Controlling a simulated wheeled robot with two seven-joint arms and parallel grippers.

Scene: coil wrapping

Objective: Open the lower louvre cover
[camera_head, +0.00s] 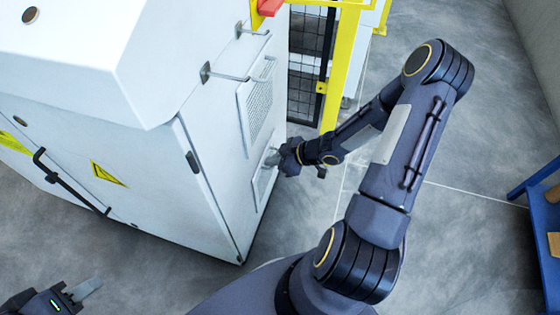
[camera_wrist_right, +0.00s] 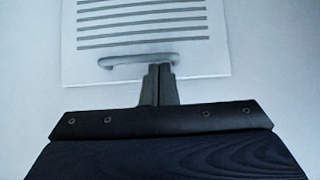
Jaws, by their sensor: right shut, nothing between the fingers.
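The lower louvre cover (camera_head: 262,186) is a pale panel low on the cabinet's right-hand face, partly hidden by my right gripper. In the right wrist view the louvre cover (camera_wrist_right: 215,45) shows dark horizontal slots and a grey bar handle (camera_wrist_right: 120,60) along its lower edge. My right gripper (camera_head: 272,157) is at this cover. In the wrist view its fingertips (camera_wrist_right: 159,68) are together and empty, overlapping the handle's edge; I cannot tell whether they touch it. The cover looks flat against the cabinet. My left gripper (camera_head: 88,288) is at the bottom left, far from the cover; its jaw opening is unclear.
The white cabinet (camera_head: 215,150) fills the left. An upper louvre cover (camera_head: 258,108) and bar handles (camera_head: 228,77) are above the lower cover. A yellow frame (camera_head: 342,70) with dark mesh stands behind. A blue rack (camera_head: 545,215) is at the far right. Grey floor between is clear.

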